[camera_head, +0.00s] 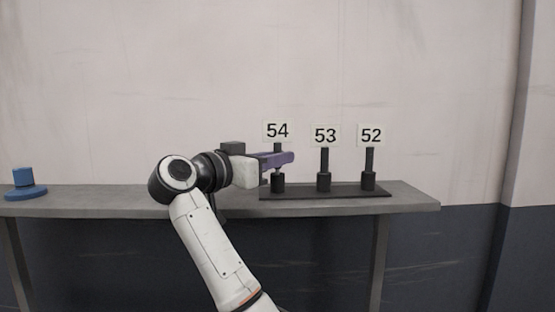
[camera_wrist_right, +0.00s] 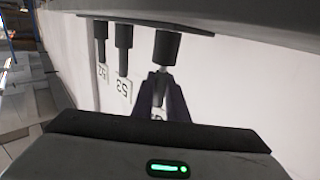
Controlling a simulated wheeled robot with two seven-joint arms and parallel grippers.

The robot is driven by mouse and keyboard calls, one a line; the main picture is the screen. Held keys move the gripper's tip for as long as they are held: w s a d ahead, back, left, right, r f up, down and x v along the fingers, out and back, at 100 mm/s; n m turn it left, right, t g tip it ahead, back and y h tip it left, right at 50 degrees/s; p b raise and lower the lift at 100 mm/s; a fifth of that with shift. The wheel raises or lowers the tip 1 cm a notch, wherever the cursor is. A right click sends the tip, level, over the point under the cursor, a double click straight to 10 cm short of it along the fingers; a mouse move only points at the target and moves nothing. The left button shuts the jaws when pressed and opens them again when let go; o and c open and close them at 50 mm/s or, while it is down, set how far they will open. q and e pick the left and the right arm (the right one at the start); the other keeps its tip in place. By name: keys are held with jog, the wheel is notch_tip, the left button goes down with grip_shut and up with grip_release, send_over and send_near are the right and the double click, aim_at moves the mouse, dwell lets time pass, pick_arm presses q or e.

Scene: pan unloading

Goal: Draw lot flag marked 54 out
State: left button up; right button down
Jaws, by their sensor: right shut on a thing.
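The flag marked 54 (camera_head: 277,130) stands upright above its dark holder (camera_head: 277,184), leftmost of three flags in the head view. My right gripper (camera_head: 279,159), with purple fingers, is shut on the flag's dark stem. Below the fingers a thinner grey length shows above the holder; whether its lower end is inside cannot be told. The wrist view is upside down. There the fingers (camera_wrist_right: 161,92) close around the stem near the holder (camera_wrist_right: 167,47), and the flag's plate is mostly hidden. My left gripper is not in view.
Flags 53 (camera_head: 325,135) and 52 (camera_head: 371,135) stand to the right in holders on the same dark base (camera_head: 340,193). The base lies on a grey shelf (camera_head: 110,203) against a wall. A blue round stand (camera_head: 24,191) is at the far left.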

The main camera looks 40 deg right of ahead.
aim_at(277, 134)
jog(key=shift+r, duration=0.15)
jog(key=shift+r, duration=2.4)
